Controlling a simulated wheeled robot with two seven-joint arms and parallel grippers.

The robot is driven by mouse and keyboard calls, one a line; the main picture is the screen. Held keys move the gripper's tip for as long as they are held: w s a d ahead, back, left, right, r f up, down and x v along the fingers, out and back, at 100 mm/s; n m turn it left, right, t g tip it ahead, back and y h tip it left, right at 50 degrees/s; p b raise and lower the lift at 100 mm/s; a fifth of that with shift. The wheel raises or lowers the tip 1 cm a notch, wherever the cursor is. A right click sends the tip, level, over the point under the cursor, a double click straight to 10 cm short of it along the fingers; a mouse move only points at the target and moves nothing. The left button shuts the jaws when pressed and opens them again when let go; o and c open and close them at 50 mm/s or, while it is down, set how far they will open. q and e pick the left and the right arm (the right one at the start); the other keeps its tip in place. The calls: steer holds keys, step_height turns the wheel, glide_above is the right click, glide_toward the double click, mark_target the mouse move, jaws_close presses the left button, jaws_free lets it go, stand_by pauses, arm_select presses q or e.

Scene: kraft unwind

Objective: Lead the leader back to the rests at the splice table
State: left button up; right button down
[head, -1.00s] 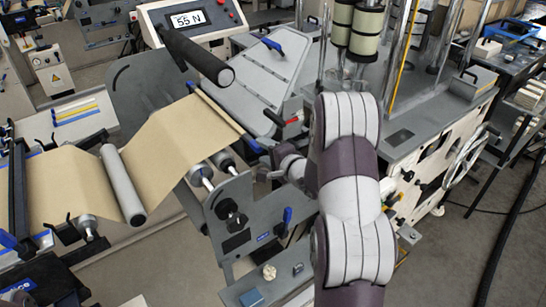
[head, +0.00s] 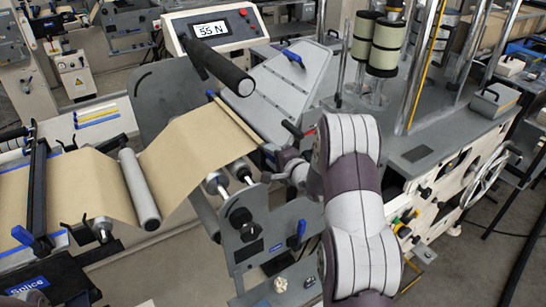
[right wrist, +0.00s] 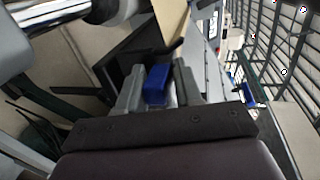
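The leader is a tan kraft web (head: 195,140). The splice table (head: 65,240) has blue edge strips, a "Splice" label and a black crossbar (head: 38,180) over the web. I cannot make out the rests. My left gripper is not in view.
A grey side plate (head: 245,228) with a blue lever (head: 301,230) stands below the bar. A black padded arm (head: 215,65) juts above the web, near the tension display (head: 212,28). The unwind machine (head: 420,155) fills the right.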

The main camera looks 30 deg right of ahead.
step_height(320, 180, up, 6)
steer(key=p, duration=0.5)
steer(key=shift+a+p, duration=0.1)
steer(key=shift+p, duration=0.3)
steer(key=shift+f+b, duration=0.2)
steer(key=shift+b, duration=0.15)
steer(key=shift+r, duration=0.1)
steer(key=shift+s, duration=0.1)
step_height(320, 180, up, 8)
steer(key=a+p, duration=0.2)
steer(key=p, duration=0.4)
steer(key=shift+a, duration=0.35)
